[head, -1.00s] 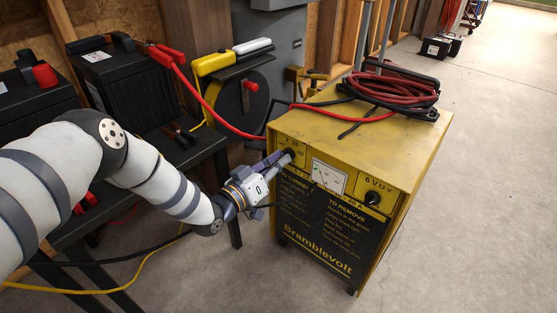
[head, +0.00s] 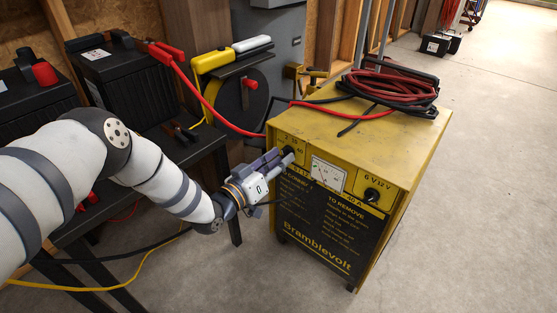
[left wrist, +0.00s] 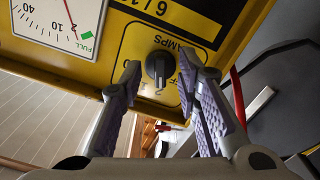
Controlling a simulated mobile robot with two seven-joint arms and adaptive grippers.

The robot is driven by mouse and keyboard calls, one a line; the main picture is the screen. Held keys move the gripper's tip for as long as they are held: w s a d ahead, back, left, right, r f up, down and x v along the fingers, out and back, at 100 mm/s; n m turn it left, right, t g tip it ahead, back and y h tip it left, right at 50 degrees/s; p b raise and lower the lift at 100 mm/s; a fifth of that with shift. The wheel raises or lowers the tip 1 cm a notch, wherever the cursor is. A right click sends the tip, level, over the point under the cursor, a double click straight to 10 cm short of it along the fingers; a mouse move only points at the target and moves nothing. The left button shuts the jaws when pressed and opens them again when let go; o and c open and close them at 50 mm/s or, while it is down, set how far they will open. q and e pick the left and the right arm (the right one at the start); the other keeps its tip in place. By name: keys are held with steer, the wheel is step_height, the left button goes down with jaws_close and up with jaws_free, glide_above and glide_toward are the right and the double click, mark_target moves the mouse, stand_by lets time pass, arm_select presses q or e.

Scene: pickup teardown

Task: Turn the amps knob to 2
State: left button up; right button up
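The amps knob (left wrist: 159,67) is a black round knob with a raised grip bar on the yellow charger face. The word AMPS shows beside it in the left wrist view, with part of the scale. My left gripper (left wrist: 160,76) is open, with one purple-padded finger on each side of the knob and visible gaps between. In the head view, my left gripper (head: 280,159) is at the upper left of the charger front (head: 320,222) and partly hides the knob area. My right gripper is not in view.
A white meter (head: 327,175) sits right of the amps knob, and a second black knob (head: 372,195) is farther right. Coiled red and black cables (head: 392,90) lie on the charger top. A dark bench with batteries (head: 130,88) stands at left.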

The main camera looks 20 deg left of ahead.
arm_select(q)
steer(key=v, duration=1.2)
